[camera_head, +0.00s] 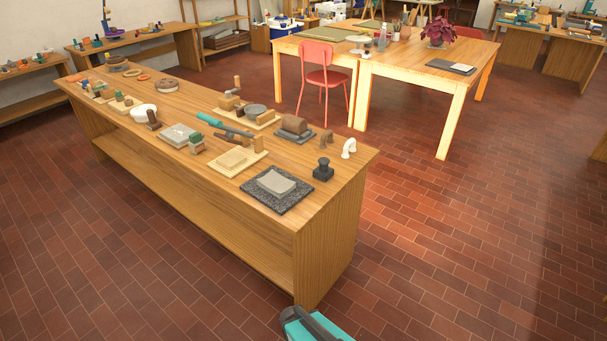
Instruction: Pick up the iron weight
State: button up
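A small black weight with a knob on top, which looks like the iron weight (323,169), stands upright on the near right part of the long wooden workbench (325,205). It is close to the bench's right end, just right of a dark speckled slab (259,199) with a grey sheet or block on it. My gripper is not in view, and nothing holds the weight.
A white curved piece (349,148) and a brown one (326,140) stand behind the weight. Boards, blocks and tools crowd the bench leftward. A red chair (324,77) stands by a pale table behind. Brick floor (420,260) at right is clear. A teal shape (316,328) is cut off at the bottom.

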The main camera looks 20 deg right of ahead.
aim_at(322, 173)
jog(key=z, duration=1.05)
jog(key=k, duration=0.15)
jog(key=u, duration=3.15)
jog(key=k, duration=0.9)
jog(key=z, duration=0.45)
